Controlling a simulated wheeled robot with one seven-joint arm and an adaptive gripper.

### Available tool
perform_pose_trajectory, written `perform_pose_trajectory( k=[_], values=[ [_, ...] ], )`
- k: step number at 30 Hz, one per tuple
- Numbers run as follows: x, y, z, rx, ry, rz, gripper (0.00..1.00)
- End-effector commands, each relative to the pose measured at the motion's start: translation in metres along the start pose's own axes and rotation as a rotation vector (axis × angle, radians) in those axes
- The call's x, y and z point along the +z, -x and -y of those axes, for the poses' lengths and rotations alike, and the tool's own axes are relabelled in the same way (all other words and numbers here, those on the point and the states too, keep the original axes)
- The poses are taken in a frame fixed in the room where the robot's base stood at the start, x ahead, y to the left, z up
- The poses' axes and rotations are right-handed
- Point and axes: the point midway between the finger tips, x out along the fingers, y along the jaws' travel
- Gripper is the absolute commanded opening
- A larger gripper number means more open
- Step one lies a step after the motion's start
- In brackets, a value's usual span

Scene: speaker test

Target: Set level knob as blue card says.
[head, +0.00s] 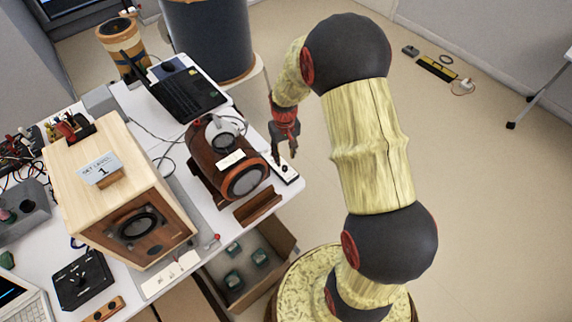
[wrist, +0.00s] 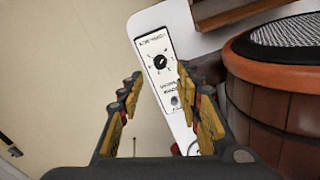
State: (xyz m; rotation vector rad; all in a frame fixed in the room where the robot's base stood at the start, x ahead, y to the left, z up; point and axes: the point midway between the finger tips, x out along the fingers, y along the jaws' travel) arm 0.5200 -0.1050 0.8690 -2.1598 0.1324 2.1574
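A pale blue card (head: 100,168) stands on top of the light wooden speaker box; it reads "SET LEVEL" with a large 1. A black round knob (wrist: 160,62) sits on a white panel (wrist: 150,36) with marks around the knob and small lettering, too blurred to read surely. In the head view this panel (head: 289,178) lies at the table's right edge, beside the brown round speaker. My gripper (head: 286,157) is above the panel. In the wrist view my gripper (wrist: 158,85) is open and empty, its yellow-padded fingers apart, with the knob showing beyond and between the tips.
The brown barrel-shaped speaker (head: 243,180) stands close left of my gripper; it fills the right of the wrist view. A black box with a knob (head: 82,282) and a white labelled strip (head: 170,276) are at the front.

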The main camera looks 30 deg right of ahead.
Motion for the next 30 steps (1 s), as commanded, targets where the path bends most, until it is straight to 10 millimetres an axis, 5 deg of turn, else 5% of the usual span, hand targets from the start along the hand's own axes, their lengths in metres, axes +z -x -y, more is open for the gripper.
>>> perform_pose_trajectory(
  k=[12, 23, 30],
  values=[
    [0.001, -0.059, 0.0, 0.0, 0.0, 0.002, 0.35],
    [0.001, -0.064, 0.0, 0.0, 0.0, 0.0, 0.35],
    [0.001, -0.064, 0.0, 0.0, 0.0, 0.001, 0.22]
  ],
)
